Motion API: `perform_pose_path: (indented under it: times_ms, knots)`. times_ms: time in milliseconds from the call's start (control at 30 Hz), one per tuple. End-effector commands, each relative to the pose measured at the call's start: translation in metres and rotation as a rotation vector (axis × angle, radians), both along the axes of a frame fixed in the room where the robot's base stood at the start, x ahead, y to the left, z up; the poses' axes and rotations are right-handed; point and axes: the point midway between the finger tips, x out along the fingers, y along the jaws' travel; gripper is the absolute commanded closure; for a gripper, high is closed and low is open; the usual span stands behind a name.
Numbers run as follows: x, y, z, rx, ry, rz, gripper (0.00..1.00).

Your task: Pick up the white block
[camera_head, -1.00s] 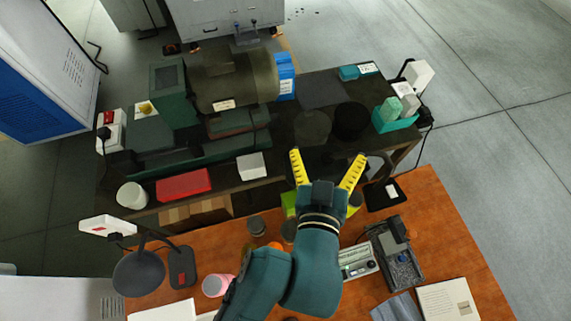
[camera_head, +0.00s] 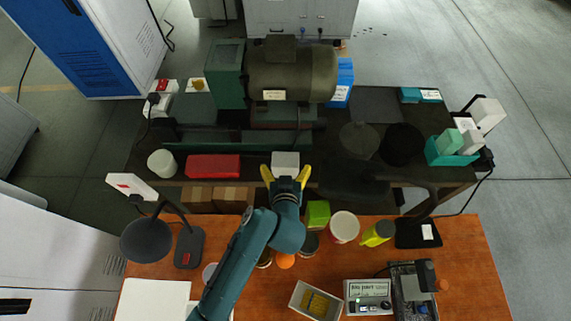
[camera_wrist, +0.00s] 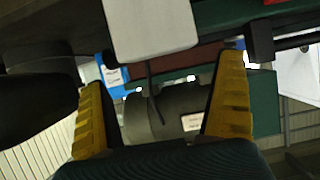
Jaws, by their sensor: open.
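The white block (camera_head: 285,159) sits on the near edge of the dark bench, just right of the red box. My gripper (camera_head: 285,174) is open and empty, with its yellow fingers spread on the near side of the block. The fingers point toward it, and its lower part is partly covered by my gripper. In the wrist view the white block (camera_wrist: 152,28) is at the top, beyond and above the open fingertips of my gripper (camera_wrist: 163,75). The block is not between the finger pads there, and its top end is cut off by the frame.
The red box (camera_head: 213,166) and a white cylinder (camera_head: 161,163) stand left of the block. A large motor (camera_head: 292,75) stands behind. A dark lamp (camera_head: 405,144) is at right. The orange desk (camera_head: 455,265) in front holds jars, a green cube (camera_head: 318,213) and instruments.

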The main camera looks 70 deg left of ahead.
Motion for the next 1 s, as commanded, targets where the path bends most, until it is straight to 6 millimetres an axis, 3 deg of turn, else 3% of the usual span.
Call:
perform_pose_path:
  times_ms: [233, 500, 767, 1000]
  knots:
    - [0.011, 0.033, -0.024, -0.001, -0.001, 0.002, 0.00]
    - [0.012, 0.037, -0.026, 0.000, -0.001, 0.000, 0.00]
    - [0.012, 0.036, -0.026, 0.000, -0.001, 0.000, 0.50]
    - [0.013, 0.037, -0.024, 0.003, -0.003, -0.001, 0.53]
